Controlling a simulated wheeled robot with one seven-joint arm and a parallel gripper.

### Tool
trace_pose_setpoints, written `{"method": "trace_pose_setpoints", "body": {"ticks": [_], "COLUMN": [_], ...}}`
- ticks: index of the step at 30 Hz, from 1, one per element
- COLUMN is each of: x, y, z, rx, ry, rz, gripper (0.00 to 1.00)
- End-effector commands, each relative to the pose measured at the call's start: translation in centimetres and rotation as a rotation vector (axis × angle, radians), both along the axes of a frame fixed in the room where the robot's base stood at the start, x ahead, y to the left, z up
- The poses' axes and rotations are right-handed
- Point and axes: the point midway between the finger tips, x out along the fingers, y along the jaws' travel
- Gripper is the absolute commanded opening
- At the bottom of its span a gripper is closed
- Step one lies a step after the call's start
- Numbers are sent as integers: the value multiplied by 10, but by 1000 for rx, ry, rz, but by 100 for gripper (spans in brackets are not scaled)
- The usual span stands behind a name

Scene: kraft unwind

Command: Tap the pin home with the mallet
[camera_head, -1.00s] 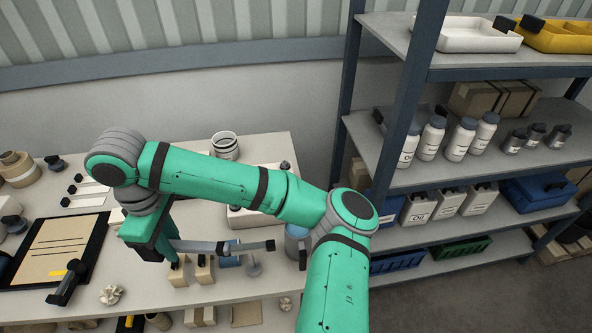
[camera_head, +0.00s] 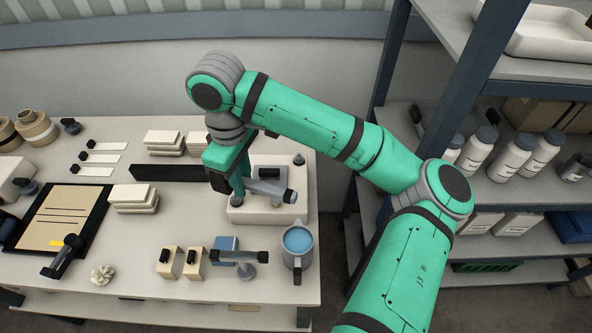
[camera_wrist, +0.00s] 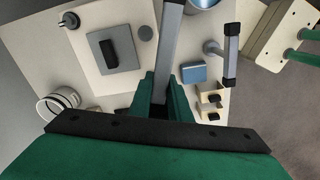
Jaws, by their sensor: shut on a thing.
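My gripper (camera_head: 240,182) is shut on a long grey bar with a dark end, taken to be the mallet (camera_head: 268,189); in the wrist view the bar (camera_wrist: 168,45) runs up from my fingers (camera_wrist: 160,100). It is held above a cream block (camera_head: 238,213). I cannot tell which of the disc or knob is the pin.
A blue-filled mug (camera_head: 298,240), a bar on a round post (camera_head: 240,257), a blue box (camera_head: 222,246) and small tan boxes (camera_head: 168,262) stand at the near side. A clipboard (camera_head: 60,215) lies left. A shelf rack (camera_head: 400,60) stands right.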

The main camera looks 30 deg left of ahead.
Motion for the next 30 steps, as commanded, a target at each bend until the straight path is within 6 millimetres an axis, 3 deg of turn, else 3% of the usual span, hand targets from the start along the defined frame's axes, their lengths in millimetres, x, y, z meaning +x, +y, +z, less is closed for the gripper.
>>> {"method": "trace_pose_setpoints", "body": {"ticks": [1, 6, 12, 20, 30], "x": [13, 38, 51, 54, 53], "y": [-17, -61, -93, -100, -98], "z": [6, 19, 27, 23, -3], "rx": [0, -3, -5, -4, -4], "ry": [-6, -4, 1, 4, 3], "rz": [-37, -122, -184, -199, -194], "gripper": [0, 0, 0, 0, 0]}}
